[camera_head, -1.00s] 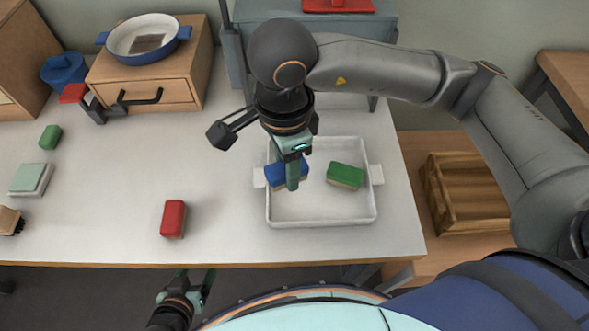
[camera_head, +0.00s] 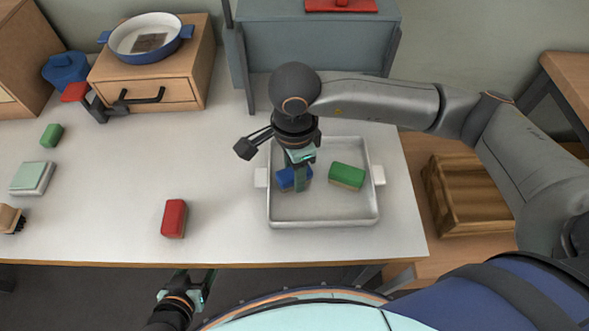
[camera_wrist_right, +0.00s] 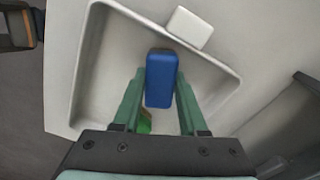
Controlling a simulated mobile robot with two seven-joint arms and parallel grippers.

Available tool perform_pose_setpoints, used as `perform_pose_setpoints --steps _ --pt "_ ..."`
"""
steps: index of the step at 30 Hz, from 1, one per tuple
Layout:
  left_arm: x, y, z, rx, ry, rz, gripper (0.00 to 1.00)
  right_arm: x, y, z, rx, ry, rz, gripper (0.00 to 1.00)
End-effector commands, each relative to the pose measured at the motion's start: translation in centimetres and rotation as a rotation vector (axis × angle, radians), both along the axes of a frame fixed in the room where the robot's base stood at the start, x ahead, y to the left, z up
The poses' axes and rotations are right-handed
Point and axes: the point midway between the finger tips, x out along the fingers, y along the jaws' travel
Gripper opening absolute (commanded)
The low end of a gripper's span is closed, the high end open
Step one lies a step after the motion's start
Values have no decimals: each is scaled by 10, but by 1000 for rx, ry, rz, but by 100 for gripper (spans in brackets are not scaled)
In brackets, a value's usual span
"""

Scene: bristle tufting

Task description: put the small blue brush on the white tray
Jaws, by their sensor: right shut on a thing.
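The blue brush (camera_head: 285,180) is between the fingers of my right gripper (camera_head: 300,177), over the left part of the white tray (camera_head: 322,208). The gripper is shut on it. In the right wrist view the brush (camera_wrist_right: 161,78) lies between the two green fingers, with the tray floor (camera_wrist_right: 108,68) behind it. I cannot tell whether the brush touches the tray floor. My left gripper (camera_head: 197,292) is low in front of the table's front edge, and its jaws are too small to judge.
A green brush (camera_head: 347,176) lies in the tray's right half. A small green block (camera_head: 52,135) and a pale green block (camera_head: 33,177) lie far left. The table between is clear.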

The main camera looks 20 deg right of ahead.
Motion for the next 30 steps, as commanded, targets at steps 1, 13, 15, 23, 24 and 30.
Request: perform_pose_setpoints --steps 1,13,15,23,24,30 --pt "0 0 -4 0 1 0 71 0 0 -3 0 0 0 0" --pt "-5 0 -7 1 13 -1 71 0 0 -3 0 0 0 72" --pt "-6 0 -7 1 15 -1 71 0 0 -3 0 0 0 72" --pt "-5 0 0 0 11 0 71 0 0 7 1 -2 0 72" --pt "-5 0 0 -1 9 1 71 1 1 13 2 -3 0 72" --pt "-4 1 1 1 7 1 71 1 1 57 3 -6 1 72"
